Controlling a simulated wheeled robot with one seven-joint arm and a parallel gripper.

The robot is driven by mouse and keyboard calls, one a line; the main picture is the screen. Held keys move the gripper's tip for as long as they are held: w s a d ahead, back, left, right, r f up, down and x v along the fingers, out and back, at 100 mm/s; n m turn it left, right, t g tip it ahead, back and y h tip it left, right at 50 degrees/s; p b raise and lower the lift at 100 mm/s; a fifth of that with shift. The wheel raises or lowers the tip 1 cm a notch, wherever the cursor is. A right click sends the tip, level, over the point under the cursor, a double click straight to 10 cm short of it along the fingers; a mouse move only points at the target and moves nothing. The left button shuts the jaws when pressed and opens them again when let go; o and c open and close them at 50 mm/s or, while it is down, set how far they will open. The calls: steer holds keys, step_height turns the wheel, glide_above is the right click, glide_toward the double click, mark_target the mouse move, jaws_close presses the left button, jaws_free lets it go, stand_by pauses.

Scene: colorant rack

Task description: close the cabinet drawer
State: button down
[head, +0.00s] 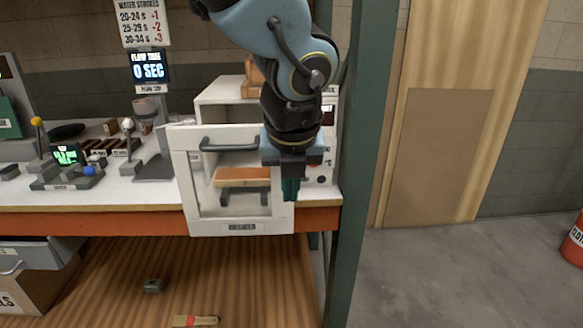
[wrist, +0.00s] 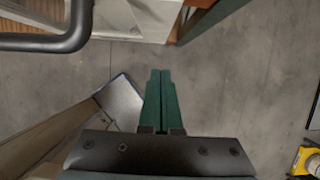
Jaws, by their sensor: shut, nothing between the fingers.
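A white framed front panel (head: 182,180) with a dark bar handle (head: 230,146) and a label at its bottom stands out past the table's front edge, in front of a white cabinet (head: 222,92). Through its window an orange-topped block (head: 242,177) shows. My gripper (head: 290,190) points down at the panel's right side, its green fingers shut and empty. Whether they touch the panel is unclear. In the wrist view the shut fingertips (wrist: 161,74) are over grey floor, with the dark handle (wrist: 45,42) at upper left.
The white tabletop (head: 110,193) carries several small devices on the left. A green post (head: 362,150) stands right of the cabinet. A grey drawer (head: 30,252) is under the table at left. A brush (head: 195,321) lies on the lower shelf.

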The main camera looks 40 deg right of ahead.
steer(key=shift+w+d+f+p, duration=0.25)
steer(key=shift+w+d, duration=0.25)
steer(key=shift+w, duration=0.1)
steer(key=shift+w+d+f+p, duration=0.25)
steer(key=shift+w+d, duration=0.2)
steer(key=shift+w, duration=0.15)
steer(key=shift+w+d+f+p, duration=0.25)
steer(key=shift+w+d, duration=0.25)
steer(key=shift+w, duration=0.1)
